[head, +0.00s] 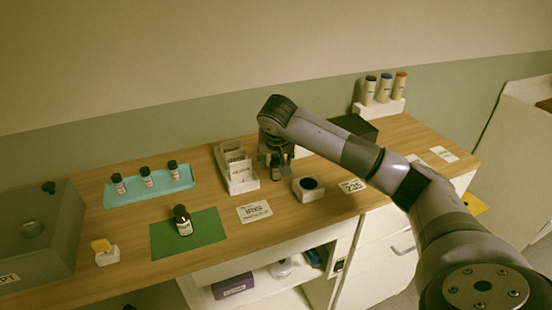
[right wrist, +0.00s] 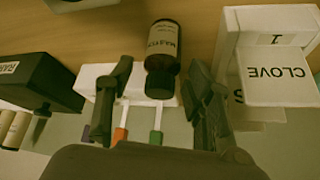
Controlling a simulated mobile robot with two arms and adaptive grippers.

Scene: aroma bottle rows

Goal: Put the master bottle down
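The master bottle (right wrist: 165,45), dark with a black cap and a label starting "MAST", stands on the wooden counter. In the head view the bottle (head: 276,168) is just below my right gripper (head: 275,148), between the white rack and the small white block with a dark round top. In the right wrist view my right gripper (right wrist: 161,78) is open. Its two fingers are on either side of the bottle's cap, with visible gaps. My left gripper is not in view.
A white rack (head: 240,176) with a "CLOVE" card stands close left of the bottle, the white block (head: 308,190) close right. Another dark bottle (head: 183,222) stands on a green mat (head: 212,228). A teal tray (head: 122,197) holds three small bottles. An IRIS card (head: 254,212) lies in front.

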